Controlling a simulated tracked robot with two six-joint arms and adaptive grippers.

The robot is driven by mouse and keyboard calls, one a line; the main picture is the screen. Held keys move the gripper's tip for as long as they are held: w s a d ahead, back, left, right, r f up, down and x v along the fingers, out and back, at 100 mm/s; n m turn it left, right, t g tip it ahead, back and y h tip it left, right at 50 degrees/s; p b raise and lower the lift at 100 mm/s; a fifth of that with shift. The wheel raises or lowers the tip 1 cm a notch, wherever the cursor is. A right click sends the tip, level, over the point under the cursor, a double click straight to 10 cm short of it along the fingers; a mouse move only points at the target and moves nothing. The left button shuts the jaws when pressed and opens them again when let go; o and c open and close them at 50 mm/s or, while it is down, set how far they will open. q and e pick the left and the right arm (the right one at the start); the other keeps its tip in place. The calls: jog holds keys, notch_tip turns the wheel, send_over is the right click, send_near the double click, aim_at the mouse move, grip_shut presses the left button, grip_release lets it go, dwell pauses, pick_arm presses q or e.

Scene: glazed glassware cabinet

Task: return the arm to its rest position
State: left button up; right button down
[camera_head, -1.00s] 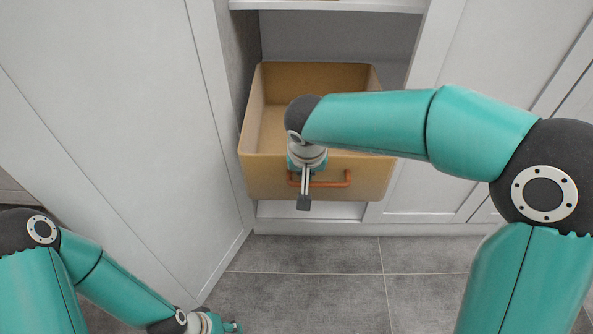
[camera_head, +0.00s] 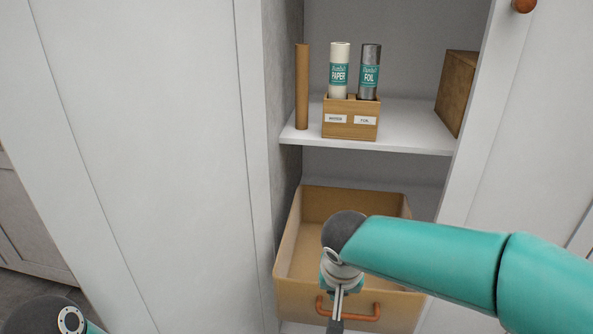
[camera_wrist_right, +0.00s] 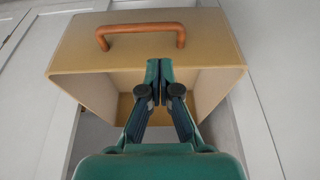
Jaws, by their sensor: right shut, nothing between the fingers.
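My right gripper (camera_head: 336,322) is shut and empty, pointing down at the front of an open tan drawer (camera_head: 290,245). In the right wrist view the closed fingertips (camera_wrist_right: 159,68) overlap the edge of the drawer (camera_wrist_right: 85,62), apart from its orange-brown handle (camera_wrist_right: 140,29). In the head view the handle (camera_head: 365,312) is partly behind the gripper. The visible part of the drawer's inside looks empty; my right arm hides some of it. Only a joint of my left arm shows at the bottom left; its gripper is out of view.
Above the drawer, a white shelf (camera_head: 415,130) holds a brown tube (camera_head: 302,88), a wooden holder (camera_head: 351,130) with a paper roll (camera_head: 340,70) and a foil roll (camera_head: 369,75), and a brown box (camera_head: 456,90). White cabinet panels (camera_head: 150,150) flank the opening.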

jog(key=s+a+f+n+g+y, duration=0.15)
jog(key=s+f, duration=0.25)
jog(key=f, duration=0.7)
jog(key=s+f+g+y, duration=0.2)
jog(key=s+f+y, duration=0.15)
jog(key=f, duration=0.85)
jog(key=s+d+f+m, duration=0.1)
jog(key=s+d+f, duration=0.2)
jog(key=s+f, duration=0.85)
notch_tip(320, 180, up, 24)
jog(key=p, duration=2.3)
jog(key=shift+s+d, duration=0.15)
